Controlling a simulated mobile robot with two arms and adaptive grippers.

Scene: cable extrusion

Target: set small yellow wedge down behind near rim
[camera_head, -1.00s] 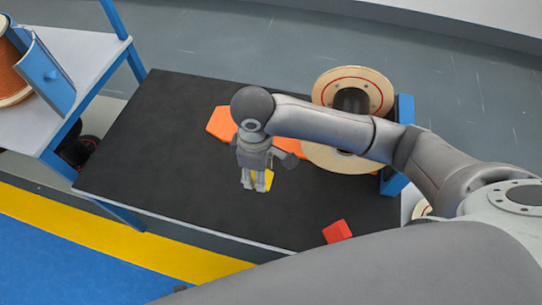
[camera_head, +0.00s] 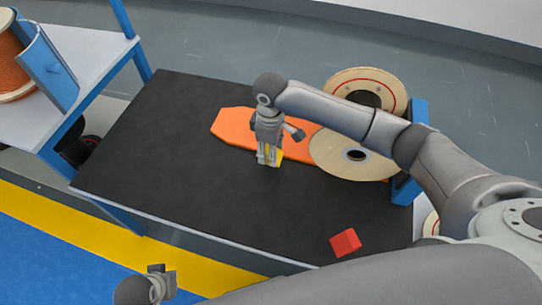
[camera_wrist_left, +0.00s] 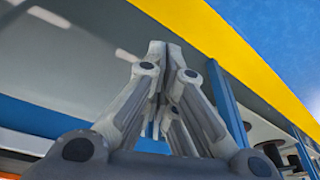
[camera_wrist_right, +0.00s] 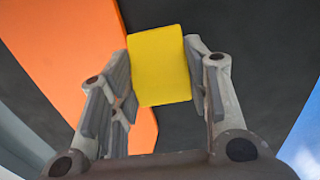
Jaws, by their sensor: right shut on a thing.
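The small yellow wedge (camera_wrist_right: 160,65) is between the fingers of my right gripper (camera_wrist_right: 158,95), which is shut on it. In the head view the wedge (camera_head: 280,157) shows only as a sliver beside the fingers of the right gripper (camera_head: 269,163). They point down at the dark table top, just in front of the orange board; I cannot tell whether the wedge touches the table. The table's near rim (camera_head: 190,237) runs along its front, well below the gripper in the picture. My left gripper (camera_wrist_left: 157,50) has its fingertips together and empty; it shows at the bottom left of the head view (camera_head: 162,283).
An orange board (camera_head: 232,126) lies behind the right gripper. A red block (camera_head: 345,242) is near the table's front right. Wooden reels (camera_head: 335,157) stand at the right end by a blue bracket (camera_head: 418,112). The left and front of the dark table are clear.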

